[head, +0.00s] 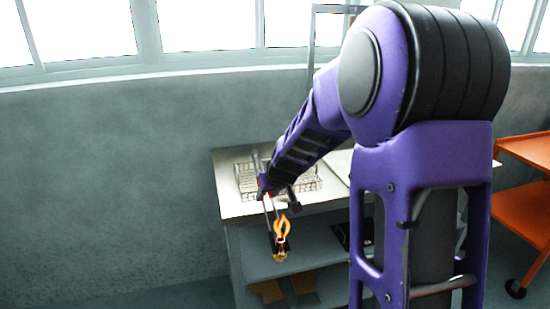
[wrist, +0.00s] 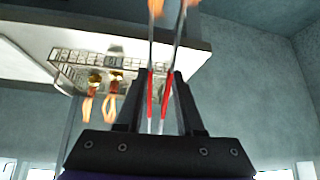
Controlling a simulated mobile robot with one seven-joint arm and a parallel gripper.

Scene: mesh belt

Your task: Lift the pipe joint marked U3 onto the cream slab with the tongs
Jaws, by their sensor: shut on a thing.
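My gripper (wrist: 160,85) is shut on the tongs (wrist: 152,95), whose red grips lie between its fingers. In the head view my gripper (head: 268,188) is in front of the bench and the tongs (head: 268,205) point downward. A brass pipe joint (head: 280,256) with an orange flame above it shows at their lower end. Whether the tongs grip it is not clear; their tips leave the wrist view. Two more flaming brass joints (wrist: 94,78) (wrist: 116,82) show at the mesh belt (wrist: 72,73). No U3 mark is readable. I cannot pick out the cream slab surely.
The pale bench top (head: 228,206) carries the wire mesh belt (head: 245,182). Below is a grey shelf (head: 310,258), with brown pieces (head: 303,281) lower down. An orange trolley (head: 522,215) stands at the right. The floor at left is clear.

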